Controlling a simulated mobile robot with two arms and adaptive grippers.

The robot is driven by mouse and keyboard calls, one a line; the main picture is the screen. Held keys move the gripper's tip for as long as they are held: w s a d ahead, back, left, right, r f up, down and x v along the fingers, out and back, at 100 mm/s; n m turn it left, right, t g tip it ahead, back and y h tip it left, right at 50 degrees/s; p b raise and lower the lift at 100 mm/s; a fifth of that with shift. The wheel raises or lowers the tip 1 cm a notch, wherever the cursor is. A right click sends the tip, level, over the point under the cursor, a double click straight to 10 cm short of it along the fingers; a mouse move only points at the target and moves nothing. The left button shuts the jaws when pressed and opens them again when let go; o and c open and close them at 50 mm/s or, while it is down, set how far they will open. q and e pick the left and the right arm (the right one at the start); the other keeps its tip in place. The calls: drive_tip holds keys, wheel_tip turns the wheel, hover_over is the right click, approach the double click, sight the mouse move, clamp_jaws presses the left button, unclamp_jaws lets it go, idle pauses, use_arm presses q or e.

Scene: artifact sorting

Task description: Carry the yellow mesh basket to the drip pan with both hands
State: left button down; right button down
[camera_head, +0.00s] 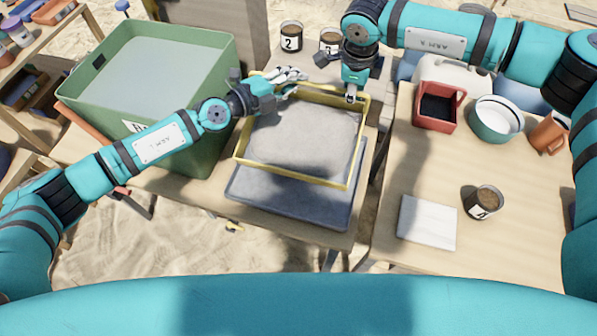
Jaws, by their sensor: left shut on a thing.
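The yellow mesh basket (296,182) is a rectangular yellow frame with a grey mesh floor. It is in the middle of the head view, above or on the dark grey drip pan (290,208); I cannot tell whether they touch. The pan lies on the wooden table and shows below the basket's near edge. My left gripper (291,84) is at the basket's far left corner, shut on its rim. My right gripper (351,97) points down at the far right corner of the rim; whether its fingers grip the rim is too small to tell.
A large green bin (190,120) of water stands left of the basket. Cans marked 2 (291,38) and 1 (330,40) stand behind. The right table holds a red box (462,108), a bowl (497,120), a can (484,203) and a white slab (427,222). A gap separates the tables.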

use_arm(q)
drive_tip(key=shift+s, duration=0.15)
use_arm(e)
drive_tip(key=shift+r, duration=0.3)
